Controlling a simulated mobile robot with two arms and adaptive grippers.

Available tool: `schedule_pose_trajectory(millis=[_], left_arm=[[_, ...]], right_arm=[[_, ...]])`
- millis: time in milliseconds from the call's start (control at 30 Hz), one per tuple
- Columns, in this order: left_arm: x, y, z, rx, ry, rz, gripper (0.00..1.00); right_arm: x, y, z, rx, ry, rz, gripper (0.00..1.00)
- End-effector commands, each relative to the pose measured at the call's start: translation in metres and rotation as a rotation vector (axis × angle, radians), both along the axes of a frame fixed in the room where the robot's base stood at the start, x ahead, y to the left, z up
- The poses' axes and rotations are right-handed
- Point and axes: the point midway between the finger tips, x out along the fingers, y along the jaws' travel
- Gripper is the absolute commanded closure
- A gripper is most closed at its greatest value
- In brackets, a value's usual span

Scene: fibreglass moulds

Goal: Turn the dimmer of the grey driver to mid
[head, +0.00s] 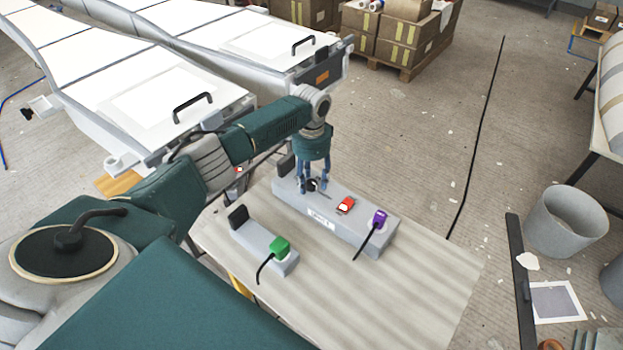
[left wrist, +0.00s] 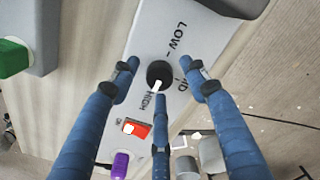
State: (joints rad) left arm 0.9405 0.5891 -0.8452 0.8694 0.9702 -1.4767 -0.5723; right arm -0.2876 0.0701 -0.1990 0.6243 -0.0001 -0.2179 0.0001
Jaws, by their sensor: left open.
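The grey driver (head: 335,216) is a long box on the table, with a red switch (head: 346,205) and a purple plug (head: 379,218). Its dimmer is a round black knob (left wrist: 159,73) with a white pointer mark. LOW, MID and HIGH are printed around the knob; the mark seems to face the HIGH side. My left gripper (head: 313,187) is open above the driver's far-left end. In the left wrist view its blue fingers (left wrist: 160,85) stand around the knob, apart from it as far as I can see. One finger partly hides the lettering. My right gripper is out of view.
A smaller grey box (head: 252,240) with a green plug (head: 279,247) lies nearer on the table (head: 400,290). Black cables run from both plugs. The table's right side is bare. White moulds (head: 150,105) stand behind, and a grey bin (head: 565,222) is at right.

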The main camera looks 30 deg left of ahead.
Motion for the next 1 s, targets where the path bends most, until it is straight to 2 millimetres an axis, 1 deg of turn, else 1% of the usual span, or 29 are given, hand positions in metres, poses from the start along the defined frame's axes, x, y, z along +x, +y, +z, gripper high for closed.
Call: schedule_pose_trajectory(millis=[33,167,200,267,467,667,867,1000], left_arm=[[0.000,0.000,0.000,0.000,0.000,0.000,0.54],[0.000,0.000,0.000,0.000,0.000,0.000,0.80],[0.000,0.000,0.000,0.000,0.000,0.000,0.88],[0.000,0.000,0.000,0.000,0.000,0.000,0.99],[0.000,0.000,0.001,0.000,0.000,0.007,0.99],[0.000,0.000,0.002,-0.001,0.001,0.061,0.99],[0.000,-0.001,0.004,-0.002,0.002,0.186,0.99],[0.000,-0.001,0.004,-0.002,0.002,0.309,0.99]], right_arm=[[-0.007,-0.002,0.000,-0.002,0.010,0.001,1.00],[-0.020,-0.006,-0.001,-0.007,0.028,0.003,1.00],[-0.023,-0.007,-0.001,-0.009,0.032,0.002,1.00],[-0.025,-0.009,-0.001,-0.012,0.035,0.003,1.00],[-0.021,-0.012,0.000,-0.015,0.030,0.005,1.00],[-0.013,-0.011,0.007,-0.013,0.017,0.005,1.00],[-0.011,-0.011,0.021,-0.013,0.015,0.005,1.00],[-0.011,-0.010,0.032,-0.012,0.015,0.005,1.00]])
